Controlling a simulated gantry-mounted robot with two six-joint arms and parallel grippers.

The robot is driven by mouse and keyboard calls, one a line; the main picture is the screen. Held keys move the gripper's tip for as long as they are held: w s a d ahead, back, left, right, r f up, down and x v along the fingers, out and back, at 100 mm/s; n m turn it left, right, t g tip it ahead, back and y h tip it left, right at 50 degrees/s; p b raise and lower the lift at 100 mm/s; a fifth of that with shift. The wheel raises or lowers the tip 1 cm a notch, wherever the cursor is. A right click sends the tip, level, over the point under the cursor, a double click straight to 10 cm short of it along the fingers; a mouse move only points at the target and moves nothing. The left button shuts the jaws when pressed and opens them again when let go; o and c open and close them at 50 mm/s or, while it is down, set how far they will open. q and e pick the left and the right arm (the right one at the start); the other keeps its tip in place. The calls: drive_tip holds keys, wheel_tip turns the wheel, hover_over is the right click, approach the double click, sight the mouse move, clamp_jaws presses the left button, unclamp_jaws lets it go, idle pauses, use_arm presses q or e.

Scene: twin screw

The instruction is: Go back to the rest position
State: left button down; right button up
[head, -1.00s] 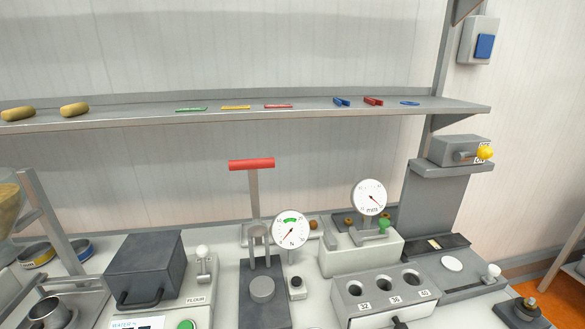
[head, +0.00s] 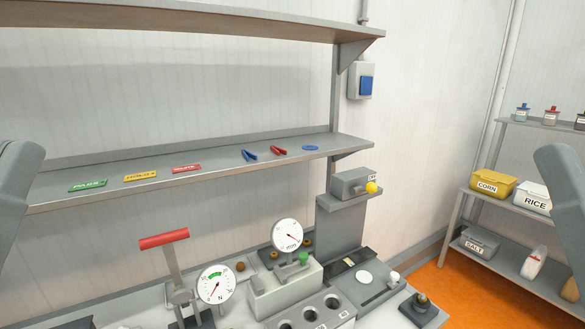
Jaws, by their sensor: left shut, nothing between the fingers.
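My left gripper (head: 15,205) is at the left edge of the head view, where only a grey rounded part of that arm stands out. It is shut with nothing in it, and its fingertips cannot be made out. A similar grey part of my right arm stands at the right edge; no right gripper fingers show. Both arm parts are raised in front of the shelf and bench and appear to touch nothing.
A wall shelf (head: 222,172) holds coloured labels and small clips. The bench below carries a red-handled press (head: 164,239), a round gauge (head: 216,285) and a hole block (head: 310,313). A side rack with a CORN bin (head: 491,185) stands at right, over orange floor.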

wheel_tip(320, 180, up, 33)
drive_tip(key=p, duration=3)
drive_tip(key=shift+p, duration=0.4)
drive_tip(key=shift+w+r, duration=0.1)
drive_tip(key=shift+r, duration=0.05)
